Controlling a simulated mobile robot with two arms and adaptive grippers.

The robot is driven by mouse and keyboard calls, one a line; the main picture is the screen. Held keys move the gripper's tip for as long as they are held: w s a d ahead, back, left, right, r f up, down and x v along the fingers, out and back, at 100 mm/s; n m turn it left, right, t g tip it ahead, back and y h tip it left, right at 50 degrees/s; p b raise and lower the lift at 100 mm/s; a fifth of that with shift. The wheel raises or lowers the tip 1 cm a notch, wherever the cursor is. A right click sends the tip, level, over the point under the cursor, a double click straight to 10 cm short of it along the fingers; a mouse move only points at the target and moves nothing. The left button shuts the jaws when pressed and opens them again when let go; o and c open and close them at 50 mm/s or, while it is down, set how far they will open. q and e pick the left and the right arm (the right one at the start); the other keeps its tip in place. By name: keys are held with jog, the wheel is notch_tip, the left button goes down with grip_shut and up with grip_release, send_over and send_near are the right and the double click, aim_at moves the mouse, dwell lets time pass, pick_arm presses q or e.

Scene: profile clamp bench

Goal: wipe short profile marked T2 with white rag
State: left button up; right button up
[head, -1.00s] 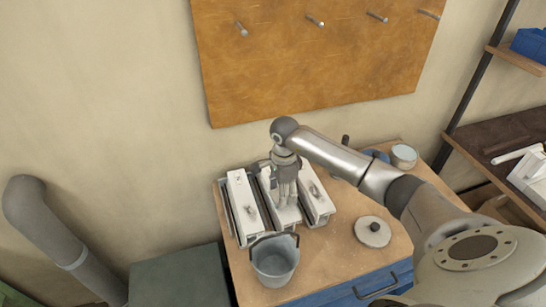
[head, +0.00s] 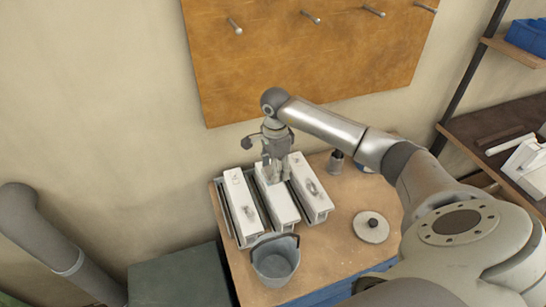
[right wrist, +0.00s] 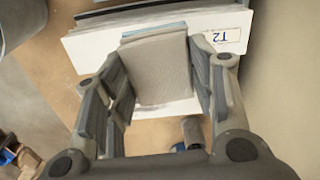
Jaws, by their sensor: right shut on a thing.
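A white profile with a T2 label (right wrist: 227,37) lies under my right gripper in the right wrist view. The white rag (right wrist: 158,75) looks like a pale grey folded pad between the fingers and overlaps the profile's face. Whether they touch is unclear. In the head view my right gripper (head: 277,175) points down at the wall-side end of the middle (head: 277,202) of three white profiles. No T2 mark is readable there, so I cannot tell which one carries it. The right gripper is shut on the rag. My left gripper is out of view.
The left profile (head: 242,203) and right profile (head: 313,198) stand close alongside. A grey bucket (head: 276,263) is at the front, and a round lid (head: 371,227) lies to the right. A small dark-topped bottle (head: 336,162) stands near the wall. Bare bench lies between profiles and lid.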

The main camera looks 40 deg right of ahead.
jog(key=shift+w+d+r+p, duration=0.1)
jog(key=shift+r+p, duration=0.1)
jog(key=shift+r, duration=0.25)
jog(key=shift+w+r+p, duration=0.1)
jog(key=shift+r+p, duration=0.05)
jog(key=shift+r, duration=0.75)
jog(key=shift+s+r, duration=0.1)
